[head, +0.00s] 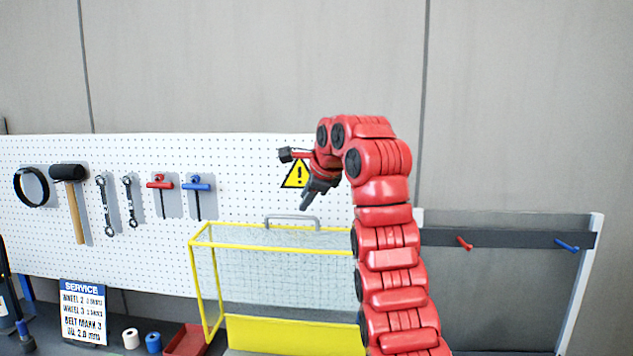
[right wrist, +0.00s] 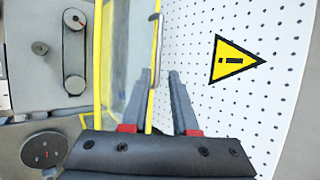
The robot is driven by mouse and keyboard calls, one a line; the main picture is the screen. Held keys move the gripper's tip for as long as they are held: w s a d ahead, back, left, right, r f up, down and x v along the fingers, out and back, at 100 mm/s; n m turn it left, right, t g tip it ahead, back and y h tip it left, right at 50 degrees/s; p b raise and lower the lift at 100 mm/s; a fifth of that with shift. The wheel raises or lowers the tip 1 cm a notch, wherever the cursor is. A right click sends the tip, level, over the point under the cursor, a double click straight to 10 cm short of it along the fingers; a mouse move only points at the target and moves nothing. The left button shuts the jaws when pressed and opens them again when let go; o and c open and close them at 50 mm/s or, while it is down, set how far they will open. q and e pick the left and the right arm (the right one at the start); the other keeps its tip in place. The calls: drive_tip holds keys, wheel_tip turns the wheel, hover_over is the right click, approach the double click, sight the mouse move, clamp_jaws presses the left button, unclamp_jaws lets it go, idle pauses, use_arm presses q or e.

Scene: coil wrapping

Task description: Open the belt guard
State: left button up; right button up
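The belt guard (head: 205,242) is a yellow-framed mesh cage with a solid yellow lower front panel, standing at the middle of the bench. It looks closed. Its grey bar handle (head: 292,218) is on the top edge. My right gripper (head: 305,207) points down just above the handle. In the right wrist view the gripper (right wrist: 160,72) is open, and the handle (right wrist: 157,45) lies ahead near the gap between the fingertips. I cannot tell whether they touch. The guard's yellow edge (right wrist: 152,108) passes by the left finger. My left gripper is out of view.
A white pegboard (head: 240,165) with hanging tools and a warning sign (head: 297,176) stands behind. A belt on pulleys (right wrist: 75,50) shows in the wrist view. A red tray (head: 187,340) and a service card (head: 83,312) sit left of the guard. A rack (head: 510,238) stands right.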

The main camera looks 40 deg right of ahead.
drive_tip(key=p+v, duration=0.6)
drive_tip(key=v, duration=0.1)
drive_tip(key=shift+s, duration=0.25)
drive_tip(key=shift+a, duration=0.15)
idle(0.4)
